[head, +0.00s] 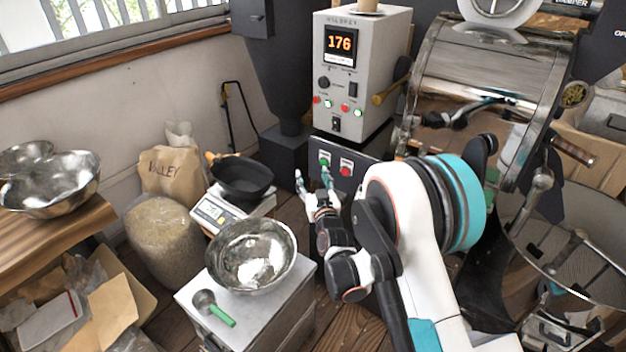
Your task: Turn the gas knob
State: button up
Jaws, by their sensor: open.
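A grey control box (372,60) stands at the back, with an orange "176" display. A round black knob (323,83) sits on its front, left of a black switch. A round brass-coloured knob (574,95) is on the right of the metal roaster drum (485,75). I cannot tell from labels which knob is the gas knob. My gripper (314,178) is open and empty, its fingers pointing up, in front of the lower black panel (335,163) with a green and a red button. It appears apart from both knobs.
A white cabinet (262,322) at front left holds a steel bowl (251,255) and a green-handled scoop (212,305). Behind it a black pan (242,178) sits on a scale (212,212). A bean sack (165,240) stands left. A lever (391,92) juts from the control box's right side.

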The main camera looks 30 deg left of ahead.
notch_tip(320, 180, down, 14)
jog(key=s+d+m+g+h+p, duration=0.1)
jog(key=s+d+m+g+h, duration=0.1)
jog(key=m+g+h, duration=0.15)
jog(key=w+d+f+m+t+h, duration=0.1)
jog(key=d+f+m+t+h, duration=0.3)
jog(key=d+m+h, duration=0.75)
jog(key=w+d+f+n+y+b, duration=0.1)
jog(key=w+f, duration=0.1)
jog(key=w, duration=0.4)
jog(key=w+d+f+n+y+b, duration=0.1)
jog(key=w+f+n, duration=0.1)
jog(key=w, duration=0.5)
jog(key=shift+d+f+n+g, duration=0.3)
jog(key=shift+d+f+g, duration=0.15)
jog(key=shift+f, duration=0.35)
